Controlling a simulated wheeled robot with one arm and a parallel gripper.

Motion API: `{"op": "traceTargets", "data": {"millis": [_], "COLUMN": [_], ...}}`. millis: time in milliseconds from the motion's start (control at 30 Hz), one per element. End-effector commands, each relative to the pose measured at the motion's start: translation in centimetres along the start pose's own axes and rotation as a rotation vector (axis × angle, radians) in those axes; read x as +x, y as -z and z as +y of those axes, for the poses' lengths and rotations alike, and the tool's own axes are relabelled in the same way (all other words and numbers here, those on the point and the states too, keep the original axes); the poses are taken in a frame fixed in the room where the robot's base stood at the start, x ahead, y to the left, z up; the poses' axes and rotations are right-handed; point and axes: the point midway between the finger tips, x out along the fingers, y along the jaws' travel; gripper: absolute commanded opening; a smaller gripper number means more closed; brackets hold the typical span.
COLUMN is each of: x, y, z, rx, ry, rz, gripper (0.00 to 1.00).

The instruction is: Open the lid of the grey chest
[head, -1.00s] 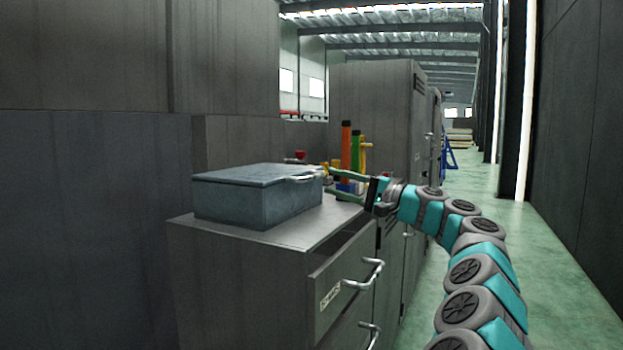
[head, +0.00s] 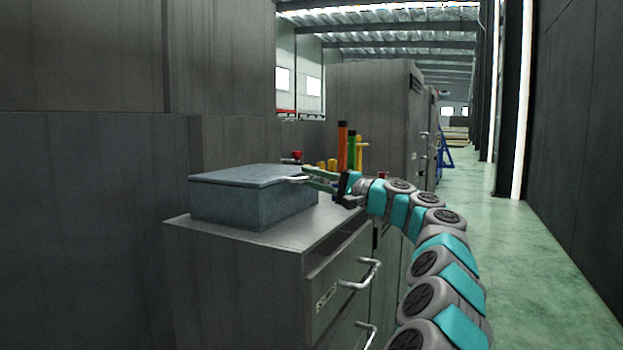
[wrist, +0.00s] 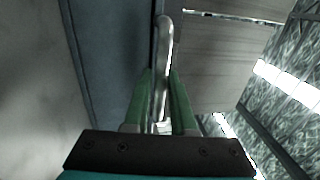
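The grey chest (head: 240,205) sits on top of a metal cabinet in the head view, its flat lid (head: 235,177) down. A silver handle (head: 296,180) is on the lid's right front edge. My gripper (head: 306,176) is at this handle, its green fingers apart. In the wrist view the handle (wrist: 164,50) runs between the two fingertips of my gripper (wrist: 160,75), with a thin gap visible on the left side. Whether a finger touches the handle I cannot tell.
The cabinet (head: 290,245) has drawers with silver handles on its front. Orange (head: 342,146) and green (head: 351,150) upright cylinders stand behind my gripper. A grey wall (head: 90,220) is close on the left. The green floor (head: 520,260) to the right is clear.

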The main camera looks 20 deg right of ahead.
Motion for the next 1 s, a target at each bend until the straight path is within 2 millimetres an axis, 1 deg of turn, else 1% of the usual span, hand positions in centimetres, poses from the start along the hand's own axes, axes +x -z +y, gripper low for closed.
{"op": "traceTargets", "data": {"millis": [33,100,200,1000], "x": [-0.01,-0.01,-0.01,0.0], "y": [0.01,0.0,0.0,0.0], "z": [0.0,0.01,0.02,0.14], "rx": [0.0,0.0,0.0,0.001], "ry": [0.0,0.0,0.0,-0.002], "rz": [0.0,0.0,0.0,-0.001], "gripper": [0.17,0.09,0.0,0.0]}}
